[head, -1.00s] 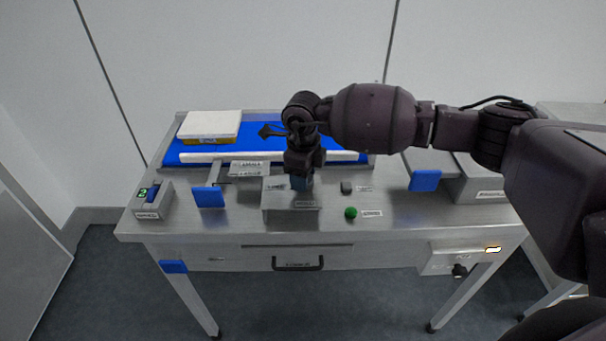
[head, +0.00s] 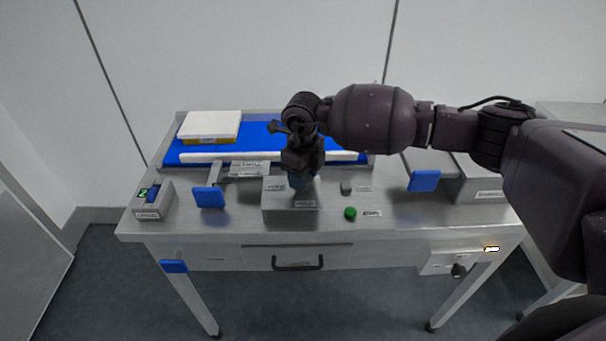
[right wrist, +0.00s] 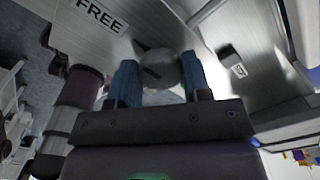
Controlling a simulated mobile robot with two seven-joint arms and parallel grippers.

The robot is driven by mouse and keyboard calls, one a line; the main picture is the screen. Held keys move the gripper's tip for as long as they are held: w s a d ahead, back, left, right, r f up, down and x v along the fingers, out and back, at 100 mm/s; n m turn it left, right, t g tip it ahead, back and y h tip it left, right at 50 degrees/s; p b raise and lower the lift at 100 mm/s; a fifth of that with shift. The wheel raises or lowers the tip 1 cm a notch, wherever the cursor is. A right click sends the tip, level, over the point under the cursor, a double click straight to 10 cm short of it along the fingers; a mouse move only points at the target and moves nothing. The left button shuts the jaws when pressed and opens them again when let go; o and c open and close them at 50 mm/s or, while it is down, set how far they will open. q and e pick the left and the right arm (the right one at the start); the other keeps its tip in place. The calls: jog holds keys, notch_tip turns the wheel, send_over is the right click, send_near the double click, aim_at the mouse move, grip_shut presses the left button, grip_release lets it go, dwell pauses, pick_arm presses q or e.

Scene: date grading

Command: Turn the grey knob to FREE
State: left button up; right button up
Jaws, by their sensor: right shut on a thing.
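The grey knob (right wrist: 162,64) sits between the two blue fingertips of my right gripper (right wrist: 159,76) in the right wrist view. The gripper is shut on it. The knob's top carries a short dark mark. A FREE label (right wrist: 102,15) lies up and left of the knob in that view. In the head view my right gripper (head: 298,181) points down onto the grey metal box (head: 285,209), and its fingers hide the knob. My left gripper is not in view.
A green knob (head: 350,213) and a small grey block (head: 346,188) are right of the box. Blue paddles (head: 209,197) (head: 424,181) stand on either side. Behind lies the blue belt (head: 255,134) with a white-topped box (head: 210,124). The bench front has a black drawer handle (head: 298,264).

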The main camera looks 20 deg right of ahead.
jog(key=o, duration=0.9)
jog(key=shift+r, duration=0.1)
notch_tip(320, 180, up, 11)
jog(key=shift+f+b, duration=0.2)
jog(key=shift+b, duration=0.1)
